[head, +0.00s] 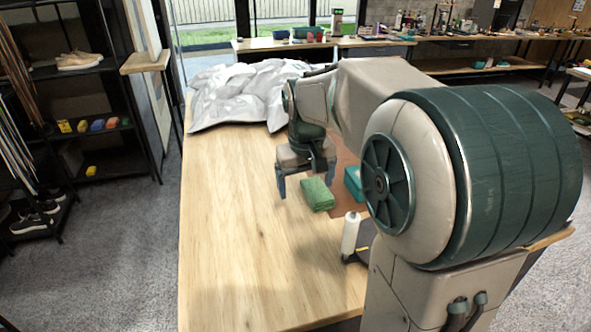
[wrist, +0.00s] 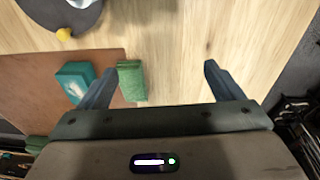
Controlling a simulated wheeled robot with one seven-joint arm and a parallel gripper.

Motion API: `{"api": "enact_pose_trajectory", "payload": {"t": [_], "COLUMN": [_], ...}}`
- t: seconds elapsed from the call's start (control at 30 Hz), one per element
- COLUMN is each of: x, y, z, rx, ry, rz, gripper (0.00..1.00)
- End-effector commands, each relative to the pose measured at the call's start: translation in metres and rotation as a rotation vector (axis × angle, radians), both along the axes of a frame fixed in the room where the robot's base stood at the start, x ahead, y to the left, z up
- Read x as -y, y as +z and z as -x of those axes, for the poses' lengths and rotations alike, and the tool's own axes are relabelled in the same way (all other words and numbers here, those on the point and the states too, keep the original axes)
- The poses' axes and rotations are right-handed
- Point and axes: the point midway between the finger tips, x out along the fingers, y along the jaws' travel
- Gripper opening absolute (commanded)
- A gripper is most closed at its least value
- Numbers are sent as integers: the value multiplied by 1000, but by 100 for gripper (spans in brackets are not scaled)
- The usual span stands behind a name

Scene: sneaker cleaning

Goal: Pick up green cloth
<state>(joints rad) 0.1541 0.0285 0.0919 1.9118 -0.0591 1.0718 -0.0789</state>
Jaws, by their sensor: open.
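The green cloth (head: 317,195) lies folded in a small block on the wooden table, partly on or beside the edge of a brown mat. My gripper (head: 305,185) points down over the table with its fingers apart, and the cloth is close to its right finger. In the wrist view the green cloth (wrist: 131,81) is next to the left finger, toward the inside of the jaws. The space between the fingertips (wrist: 157,78) is otherwise empty. I cannot tell whether the finger touches the cloth.
A teal box (head: 354,184) lies on the brown mat (wrist: 30,93) beside the cloth. A white roll (head: 350,234) stands on a dark base nearer me. A crumpled white sheet (head: 240,92) covers the table's far end. The table's left part (head: 225,230) is clear.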

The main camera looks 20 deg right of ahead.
Motion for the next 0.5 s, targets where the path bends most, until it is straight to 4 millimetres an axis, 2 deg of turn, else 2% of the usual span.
{"api": "enact_pose_trajectory", "payload": {"t": [0.03,0.1,0.3,0.5], "x": [8,17,49,78], "y": [2,2,-10,-29], "z": [-21,-46,-112,-155], "rx": [-18,-35,-82,-114], "ry": [-2,3,9,7], "rz": [-1,-3,-20,-44], "gripper": [87,87,87,87]}}
